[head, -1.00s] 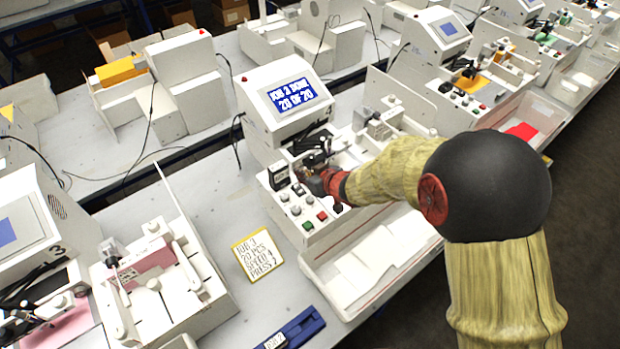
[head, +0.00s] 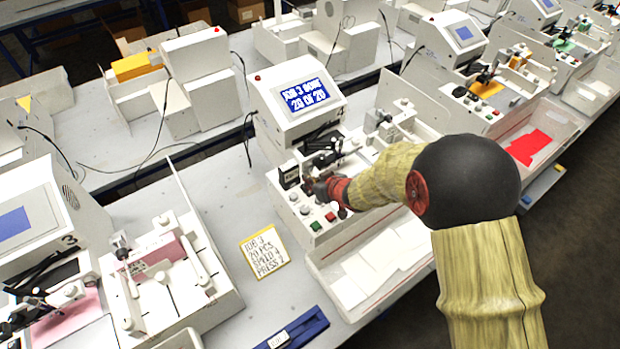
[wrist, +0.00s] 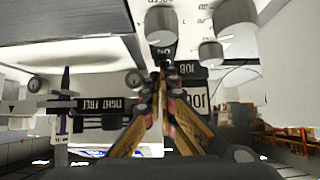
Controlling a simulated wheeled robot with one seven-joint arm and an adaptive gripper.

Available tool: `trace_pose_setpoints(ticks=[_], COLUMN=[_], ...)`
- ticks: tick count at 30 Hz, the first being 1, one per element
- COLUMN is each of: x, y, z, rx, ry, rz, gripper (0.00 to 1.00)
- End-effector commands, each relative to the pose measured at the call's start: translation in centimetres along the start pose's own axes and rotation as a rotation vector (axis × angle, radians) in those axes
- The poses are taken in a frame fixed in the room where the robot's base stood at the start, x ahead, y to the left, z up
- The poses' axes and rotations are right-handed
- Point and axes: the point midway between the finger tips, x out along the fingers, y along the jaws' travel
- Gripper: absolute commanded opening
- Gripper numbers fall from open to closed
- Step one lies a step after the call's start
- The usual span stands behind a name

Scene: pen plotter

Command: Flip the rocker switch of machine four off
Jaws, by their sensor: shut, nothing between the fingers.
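Machine four (head: 268,112) stands mid-picture in the head view, its screen (head: 305,93) lit and reading job 3 done, 20 of 20. Its control panel (head: 300,222) has knobs, a green button, a red button and a black boxed part (head: 289,175) at the left; I cannot tell whether that is the rocker switch. My gripper (head: 311,187) is over this panel, beside the black part. In the wrist view my gripper (wrist: 160,82) is shut and empty, its tips close to a small black label reading ON upside down (wrist: 164,53). The rocker itself is not clearly visible; contact cannot be told.
A yellow-edged note (head: 264,251) and a blue holder (head: 292,331) lie on the table left of machine four's paper tray (head: 375,270). Machine three (head: 35,225) stands at the left. More machines line the bench at upper right. Grey knobs (wrist: 161,24) hang close above my fingers in the wrist view.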

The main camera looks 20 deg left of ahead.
Motion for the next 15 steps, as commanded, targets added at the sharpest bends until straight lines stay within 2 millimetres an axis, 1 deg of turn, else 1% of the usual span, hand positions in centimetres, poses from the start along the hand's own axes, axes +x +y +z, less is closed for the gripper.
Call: trace_pose_setpoints(ticks=[1, 8, 15], x=[-0.20, 0.27, 0.59], y=[-0.04, -0.08, -0.04], z=[-0.56, -0.40, 0.08], rx=[0.000, -0.001, 0.000], ry=[-0.015, -0.089, -0.092], rz=[-0.001, -0.002, -0.001], gripper=[0.00, 0.00, 0.00])
